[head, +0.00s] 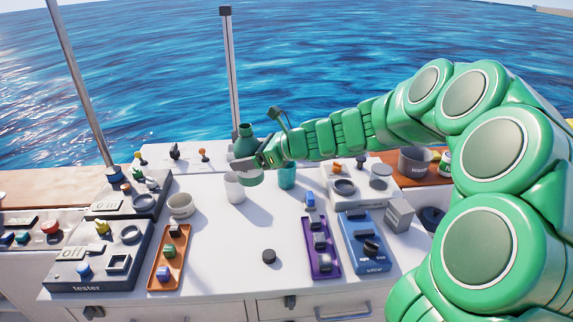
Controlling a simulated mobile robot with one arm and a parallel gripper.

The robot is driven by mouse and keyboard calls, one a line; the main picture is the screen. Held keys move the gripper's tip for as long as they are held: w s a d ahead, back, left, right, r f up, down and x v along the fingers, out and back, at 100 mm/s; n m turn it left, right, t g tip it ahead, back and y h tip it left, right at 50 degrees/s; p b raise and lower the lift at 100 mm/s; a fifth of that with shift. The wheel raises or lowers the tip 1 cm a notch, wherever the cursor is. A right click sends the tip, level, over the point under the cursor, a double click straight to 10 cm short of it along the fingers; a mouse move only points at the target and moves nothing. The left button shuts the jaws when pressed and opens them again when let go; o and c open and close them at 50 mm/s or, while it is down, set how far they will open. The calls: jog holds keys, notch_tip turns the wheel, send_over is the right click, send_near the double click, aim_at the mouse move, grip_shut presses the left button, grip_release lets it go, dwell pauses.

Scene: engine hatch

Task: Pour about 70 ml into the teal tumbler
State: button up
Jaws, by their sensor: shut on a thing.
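The teal tumbler (287,178) stands upright on the white table, partly behind my arm's end. My gripper (249,163) is shut on a dark green bottle (245,146), left of the tumbler and near a white cup (234,190). The bottle looks about upright, its neck up and its lower part showing below the jaws. I cannot tell whether its base touches the table. No liquid stream shows. The inside of the tumbler is hidden from view.
A grey-white mug (180,206) stands to the left. An orange tray (169,257), a purple tray (320,245) and a blue block (363,240) lie nearer. A small black round piece (268,256) lies on the clear middle. Control panels stand at the left.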

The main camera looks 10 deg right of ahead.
jog(key=w+d+m+t+h, duration=0.3)
jog(key=w+m+t, duration=0.15)
jog(key=w, duration=1.05)
notch_tip(320, 180, down, 12)
jog(key=shift+a+f, duration=0.2)
jog(key=shift+f, duration=0.05)
jog(key=r+m+y, duration=0.1)
jog(key=m+y, duration=0.1)
jog(key=m, duration=0.2)
jog(key=m+t+y, duration=0.1)
jog(key=m+y, duration=0.1)
jog(key=m, duration=0.2)
jog(key=r+m+y, duration=0.1)
jog(key=m+y, duration=0.1)
jog(key=m, duration=0.2)
jog(key=shift+w+d+r+m+y, duration=0.1)
jog(key=shift+d+r+m+y, duration=0.15)
jog(key=shift+r+y, duration=0.15)
dwell(0.8)
jog(key=shift+d+f+m+t, duration=0.15)
jog(key=shift+m+t, duration=0.15)
jog(key=shift+t, duration=0.15)
